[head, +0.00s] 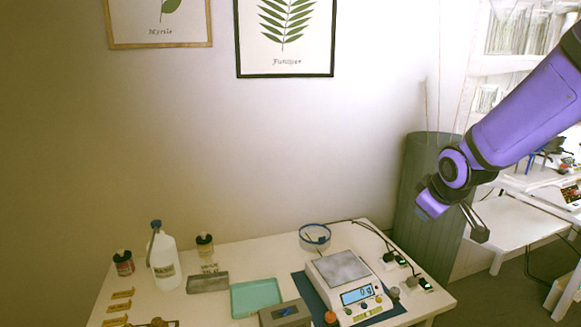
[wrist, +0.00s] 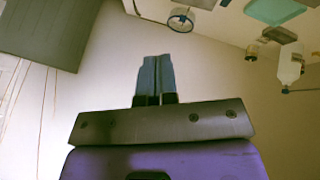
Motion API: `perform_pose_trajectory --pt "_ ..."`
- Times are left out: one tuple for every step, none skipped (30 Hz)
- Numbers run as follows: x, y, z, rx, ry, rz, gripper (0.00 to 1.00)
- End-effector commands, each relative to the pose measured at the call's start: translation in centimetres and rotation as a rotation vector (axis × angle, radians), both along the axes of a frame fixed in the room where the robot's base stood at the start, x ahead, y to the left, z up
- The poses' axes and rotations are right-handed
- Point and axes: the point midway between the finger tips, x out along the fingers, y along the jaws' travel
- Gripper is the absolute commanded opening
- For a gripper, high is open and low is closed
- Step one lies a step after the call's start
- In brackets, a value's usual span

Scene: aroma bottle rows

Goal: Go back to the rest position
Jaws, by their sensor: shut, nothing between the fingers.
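My gripper (wrist: 155,78) is shut and empty, its two fingers together in the middle of the wrist view. In the head view my gripper (head: 479,226) hangs in the air at the right, beyond the right edge of the white table (head: 240,262) and in front of a grey-green bin. It touches nothing that I can see. The wrist view shows the table upside down along its top edge, with bare wall behind the fingers.
On the table stand a scale (head: 341,268) reading 0 g, a teal tray (head: 256,297), a round blue-rimmed dish (head: 314,237), a white bottle (head: 162,262) and small bottles. The tall bin (head: 424,190) stands right of the table.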

Motion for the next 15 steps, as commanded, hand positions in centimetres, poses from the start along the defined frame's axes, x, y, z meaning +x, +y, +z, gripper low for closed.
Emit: perform_pose_trajectory --pt "-1.3 -0.2 1.5 0.011 -0.002 -0.031 0.00" --pt "-2.1 -0.2 2.1 0.020 0.002 -0.053 0.00" --pt "-3.1 -0.4 3.0 0.030 0.007 -0.079 0.00" --pt "-3.8 -0.4 3.6 0.039 0.011 -0.100 0.00" --pt "-4.6 -0.5 4.2 0.048 0.014 -0.119 0.00" --pt "-5.7 -0.6 5.0 0.061 0.020 -0.147 0.00" --pt "-6.6 -0.6 5.5 0.071 0.023 -0.166 0.00" --pt "-7.4 -0.7 6.1 0.080 0.026 -0.185 0.00" --pt "-8.5 -0.7 6.8 0.094 0.031 -0.211 0.00" --pt "-9.4 -0.8 7.2 0.107 0.035 -0.230 0.00" --pt "-10.3 -0.8 7.6 0.117 0.039 -0.249 0.00" --pt "-11.5 -0.8 8.2 0.132 0.044 -0.273 0.00" --pt "-12.4 -0.8 8.6 0.144 0.049 -0.291 0.00" --pt "-13.2 -0.8 9.0 0.156 0.053 -0.309 0.00" --pt "-14.5 -0.8 9.5 0.172 0.058 -0.332 0.00"
